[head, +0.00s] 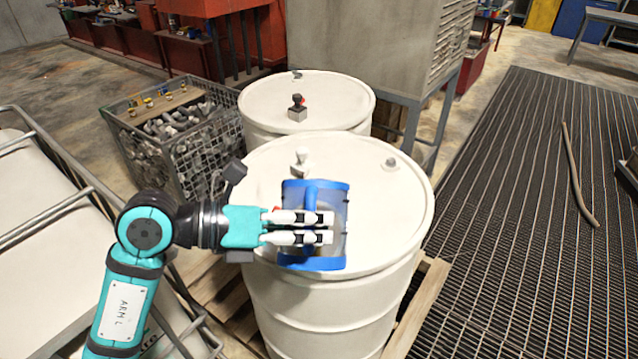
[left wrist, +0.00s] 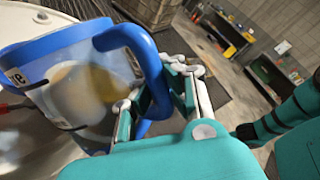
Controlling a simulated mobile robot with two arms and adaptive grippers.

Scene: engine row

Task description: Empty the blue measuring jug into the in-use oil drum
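The blue measuring jug (head: 313,262) is over the top of the near white drum (head: 330,300) in the head view. It looks tipped on its side. In the left wrist view its blue handle (left wrist: 150,65) and clear wall (left wrist: 75,95) show, with a yellowish patch seen through the wall. My left gripper (head: 330,228) has its fingers closed around the handle. A small pale fitting (head: 302,160) stands on the near drum, behind the jug. A second white drum (head: 345,95) stands behind. No label shows which drum is in use. My right gripper is not in view.
A dark fitting with red (head: 297,105) stands on the far drum. A wire crate of metal parts (head: 180,145) is at left. The near drum rests on a wooden pallet (head: 425,290). A grey cabinet (head: 370,45) stands behind; a dark floor grating (head: 520,210) lies at right.

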